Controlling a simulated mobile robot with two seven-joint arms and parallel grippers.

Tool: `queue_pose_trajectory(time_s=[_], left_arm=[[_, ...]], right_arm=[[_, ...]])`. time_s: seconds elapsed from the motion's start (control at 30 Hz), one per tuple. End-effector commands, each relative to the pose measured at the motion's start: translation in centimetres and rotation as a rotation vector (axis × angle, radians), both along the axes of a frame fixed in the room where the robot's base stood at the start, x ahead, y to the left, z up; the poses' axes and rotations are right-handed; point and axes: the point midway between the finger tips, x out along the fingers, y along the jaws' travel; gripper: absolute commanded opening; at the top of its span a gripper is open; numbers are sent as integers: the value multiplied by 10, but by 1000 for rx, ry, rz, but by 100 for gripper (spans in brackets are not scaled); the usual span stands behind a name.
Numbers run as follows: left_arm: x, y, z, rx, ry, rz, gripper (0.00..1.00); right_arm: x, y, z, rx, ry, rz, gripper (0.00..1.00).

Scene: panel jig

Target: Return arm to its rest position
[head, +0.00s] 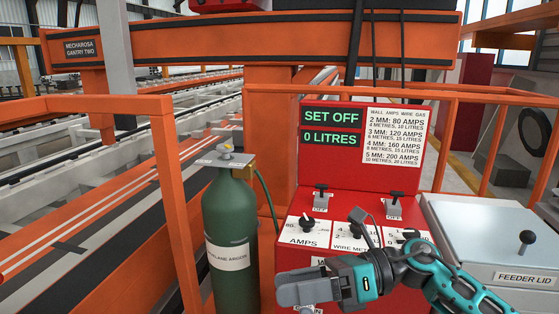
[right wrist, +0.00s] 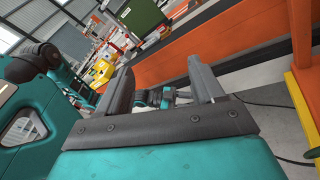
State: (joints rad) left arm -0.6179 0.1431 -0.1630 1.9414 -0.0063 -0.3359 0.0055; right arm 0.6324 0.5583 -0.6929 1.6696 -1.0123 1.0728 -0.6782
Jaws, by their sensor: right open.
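My right arm, teal and grey, comes in from the lower right in the head view. Its gripper (head: 300,288) is in front of the lower part of the red control panel (head: 283,262) and hides some of its labels. In the right wrist view the gripper's two grey fingers (right wrist: 160,78) stand wide apart, with nothing held between them. Teal and grey parts show farther off beyond the fingers; I cannot tell exactly what they are. My left gripper does not show in the head view.
The panel has a display (head: 331,128) reading "SET OFF" and "0 LITRES", with switches and knobs below. A green argon cylinder (head: 229,220) stands left of it. A grey feeder lid (head: 490,240) is at right. Orange rails (head: 170,190) frame the area.

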Motion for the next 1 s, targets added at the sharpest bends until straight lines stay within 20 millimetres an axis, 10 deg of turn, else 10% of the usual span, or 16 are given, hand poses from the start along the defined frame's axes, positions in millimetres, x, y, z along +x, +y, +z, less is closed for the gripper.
queue_pose_trajectory(time_s=[0.27,0.5,0.8,0.97,1.0], left_arm=[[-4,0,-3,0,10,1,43],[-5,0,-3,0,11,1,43],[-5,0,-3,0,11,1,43],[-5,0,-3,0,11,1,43],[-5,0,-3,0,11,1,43]], right_arm=[[15,-6,-12,544,726,-366,67],[22,-67,-99,948,1427,-728,67],[-66,-138,-252,1372,2206,-1193,67],[-109,-151,-289,1483,2398,-1328,67],[-114,-152,-293,-1489,-2409,1338,67]])
